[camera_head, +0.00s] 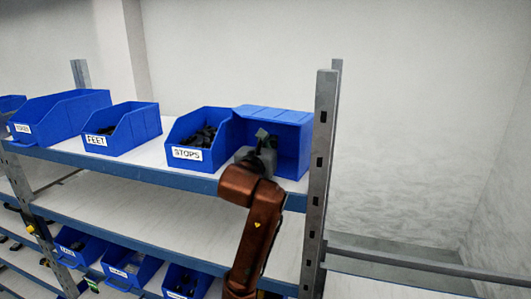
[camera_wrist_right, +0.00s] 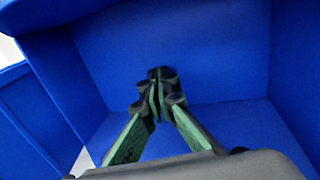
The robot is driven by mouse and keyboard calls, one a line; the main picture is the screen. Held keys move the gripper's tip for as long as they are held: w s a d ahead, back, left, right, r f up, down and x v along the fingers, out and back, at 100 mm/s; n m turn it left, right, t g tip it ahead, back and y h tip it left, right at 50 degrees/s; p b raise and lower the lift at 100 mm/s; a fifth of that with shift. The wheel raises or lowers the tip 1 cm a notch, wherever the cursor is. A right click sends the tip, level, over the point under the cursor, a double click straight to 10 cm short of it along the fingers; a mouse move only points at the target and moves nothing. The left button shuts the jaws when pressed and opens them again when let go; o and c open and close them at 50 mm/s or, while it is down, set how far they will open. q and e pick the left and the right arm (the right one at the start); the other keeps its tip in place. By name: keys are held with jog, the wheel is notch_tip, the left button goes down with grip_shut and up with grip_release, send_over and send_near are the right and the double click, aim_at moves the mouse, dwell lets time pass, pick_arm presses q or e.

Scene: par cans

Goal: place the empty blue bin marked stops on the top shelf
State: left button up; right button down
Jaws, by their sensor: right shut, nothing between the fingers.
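A blue bin (camera_head: 289,148) is at the right end of the top shelf (camera_head: 145,168), against the upright. It looks tipped, with its open side facing me and a ribbed side on top; no label shows on it. Its inside (camera_wrist_right: 185,50) fills the right wrist view and looks empty. My right gripper (camera_head: 262,140) is at the opening of this bin, fingers pointing in. In the wrist view its fingertips (camera_wrist_right: 160,80) are closed together with nothing between them. Left of it stands an upright blue bin labelled STOPS (camera_head: 187,154), holding dark pieces. My left gripper is not in view.
A blue bin labelled FEET (camera_head: 125,142) with dark contents and a larger blue bin (camera_head: 65,115) stand farther left. The metal upright (camera_head: 321,150) is close on the right. The middle shelf (camera_head: 130,210) looks clear; smaller blue bins (camera_head: 130,268) sit below.

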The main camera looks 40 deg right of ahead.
jog(key=shift+w+d, duration=0.4)
jog(key=shift+d, duration=0.15)
jog(key=shift+s, duration=0.1)
jog(key=shift+a+r, duration=0.1)
jog(key=shift+a, duration=0.05)
jog(key=shift+s+a, duration=0.1)
jog(key=shift+a, duration=0.1)
jog(key=b+v, duration=0.4)
jog(key=v, duration=0.8)
jog(key=shift+s+a, duration=0.15)
jog(key=shift+a, duration=0.05)
jog(key=shift+s+a, duration=0.4)
jog(key=shift+a, duration=0.05)
jog(key=shift+w+d, duration=0.1)
